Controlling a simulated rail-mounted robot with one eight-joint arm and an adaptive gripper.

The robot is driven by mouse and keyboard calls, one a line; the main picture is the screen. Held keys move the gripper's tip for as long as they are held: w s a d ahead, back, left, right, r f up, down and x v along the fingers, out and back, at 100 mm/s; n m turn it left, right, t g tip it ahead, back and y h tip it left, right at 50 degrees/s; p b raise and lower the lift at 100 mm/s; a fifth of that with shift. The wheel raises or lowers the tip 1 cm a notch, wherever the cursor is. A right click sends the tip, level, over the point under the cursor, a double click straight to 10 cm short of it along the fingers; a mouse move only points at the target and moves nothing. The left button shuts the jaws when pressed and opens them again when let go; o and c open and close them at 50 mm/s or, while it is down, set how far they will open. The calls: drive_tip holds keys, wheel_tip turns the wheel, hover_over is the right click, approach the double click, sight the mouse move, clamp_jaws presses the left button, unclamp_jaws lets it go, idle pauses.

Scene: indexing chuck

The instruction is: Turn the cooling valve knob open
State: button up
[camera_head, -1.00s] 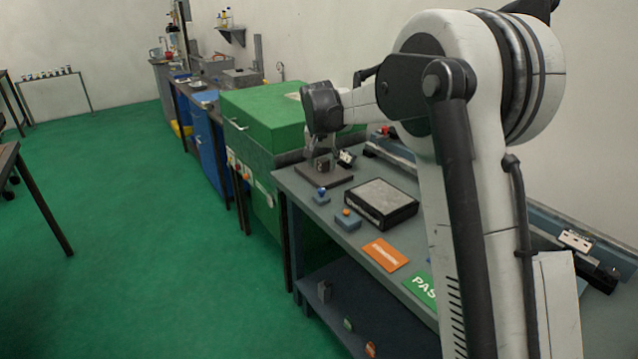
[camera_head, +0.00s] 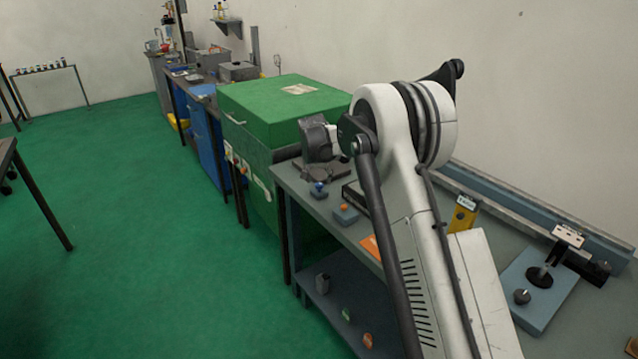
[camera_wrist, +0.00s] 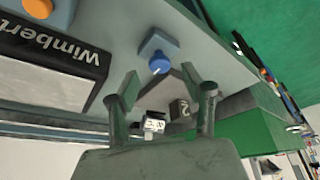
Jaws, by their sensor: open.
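A blue knob (camera_head: 318,187) on a small blue-grey base sits near the front edge of the grey bench, and I take it as the cooling valve knob. In the wrist view the blue knob (camera_wrist: 159,64) shows just beyond and between my fingertips. My gripper (camera_wrist: 160,80) is open, with its two fingers spread and nothing between them. It appears apart from the knob, though the exact gap cannot be told. In the head view my wrist is above and behind the knob, and my fingers cannot be made out.
An orange button (camera_head: 344,207) stands on a similar base nearby. A black box marked "Wimbert" (camera_wrist: 45,60) lies beside it. A dark block (camera_wrist: 180,108) stands near my right finger. The green cabinet (camera_head: 265,105) borders the bench. A blue plate fixture (camera_head: 540,290) is at the right.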

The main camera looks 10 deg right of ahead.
sight(320, 184)
drive_tip(key=shift+x, duration=1.75)
clamp_jaws()
drive_tip(key=shift+n, duration=0.4)
drive_tip(key=n+b, duration=0.1)
drive_tip(key=n+y+b, duration=0.1)
drive_tip(key=n+b, duration=0.1)
drive_tip(key=shift+d+f+n+y+b, duration=0.1)
drive_tip(key=shift+d+n+y+b, duration=0.1)
drive_tip(key=shift+n+y+b, duration=0.1)
drive_tip(key=n+y+b, duration=0.1)
drive_tip(key=n+b, duration=0.1)
drive_tip(key=n, duration=0.2)
drive_tip(key=shift+d+y, duration=0.1)
drive_tip(key=shift+y, duration=0.3)
drive_tip(key=n+g+y+b, duration=0.1)
drive_tip(key=n, duration=0.4)
drive_tip(key=shift+b, duration=0.35)
drive_tip(key=shift+w+d+n+g+y, duration=0.1)
drive_tip(key=shift+n+g+y, duration=0.25)
drive_tip(key=shift+n, duration=0.8)
drive_tip(key=shift+w+n+g+y, duration=0.1)
drive_tip(key=shift+n+g+y, duration=0.25)
drive_tip(key=shift+n, duration=0.8)
drive_tip(key=shift+s, duration=0.1)
